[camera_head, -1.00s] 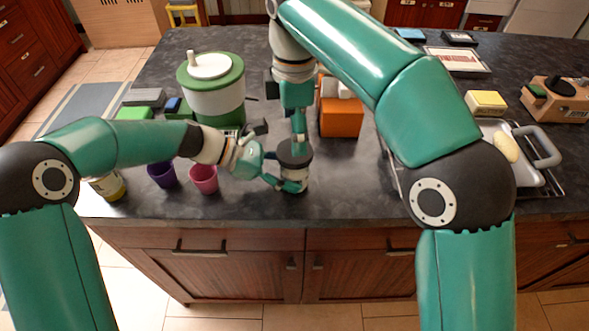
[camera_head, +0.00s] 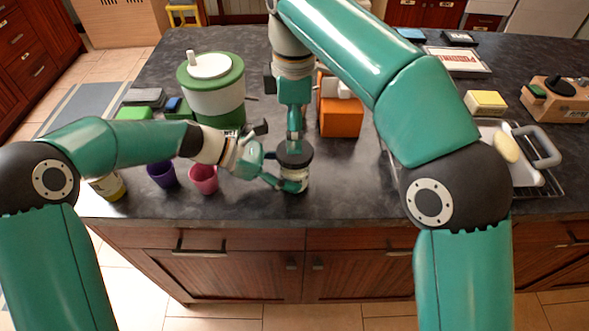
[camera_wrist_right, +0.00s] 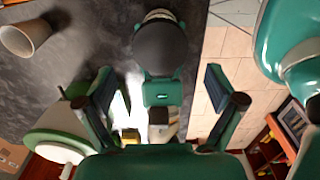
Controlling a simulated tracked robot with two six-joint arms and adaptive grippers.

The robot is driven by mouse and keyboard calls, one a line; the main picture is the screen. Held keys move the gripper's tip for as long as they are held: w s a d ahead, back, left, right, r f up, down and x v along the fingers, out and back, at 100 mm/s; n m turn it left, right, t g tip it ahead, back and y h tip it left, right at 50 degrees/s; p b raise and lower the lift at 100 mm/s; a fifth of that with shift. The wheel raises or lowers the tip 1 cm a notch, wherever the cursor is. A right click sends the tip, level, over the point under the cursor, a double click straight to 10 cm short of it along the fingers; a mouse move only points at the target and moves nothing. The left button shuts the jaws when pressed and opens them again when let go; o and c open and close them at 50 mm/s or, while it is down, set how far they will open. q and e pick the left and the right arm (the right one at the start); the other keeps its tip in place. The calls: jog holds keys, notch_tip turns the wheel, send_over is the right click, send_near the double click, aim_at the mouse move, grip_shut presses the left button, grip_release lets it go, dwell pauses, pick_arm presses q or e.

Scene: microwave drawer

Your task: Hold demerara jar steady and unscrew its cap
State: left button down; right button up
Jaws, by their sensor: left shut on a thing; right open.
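The demerara jar (camera_head: 295,184) is a small clear jar with a dark round cap (camera_head: 295,154), standing upright near the counter's front edge. My left gripper (camera_head: 289,184) comes in from the left and is shut on the jar's body, below the cap. My right gripper (camera_head: 295,138) points down over the cap. In the right wrist view, its two fingers (camera_wrist_right: 160,80) are spread wide. What looks like the dark cap (camera_wrist_right: 160,47) shows between and beyond their tips, with gaps on both sides. The right fingertips are partly hidden in the head view.
Pink (camera_head: 203,179) and purple (camera_head: 161,174) cups and a yellowish jar (camera_head: 108,187) stand left. A green-and-white canister (camera_head: 213,90) and an orange box (camera_head: 341,117) stand behind. A tray (camera_head: 535,170) is at right. Bare counter (camera_head: 350,190) lies just right of the jar.

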aim_at(295, 169)
jog(key=shift+f, duration=2.75)
jog(key=c, duration=1.1)
jog(key=n, duration=0.6)
jog(key=shift+n, duration=0.3)
jog(key=shift+c, duration=0.2)
jog(key=n, duration=0.7)
jog(key=shift+f, duration=0.1)
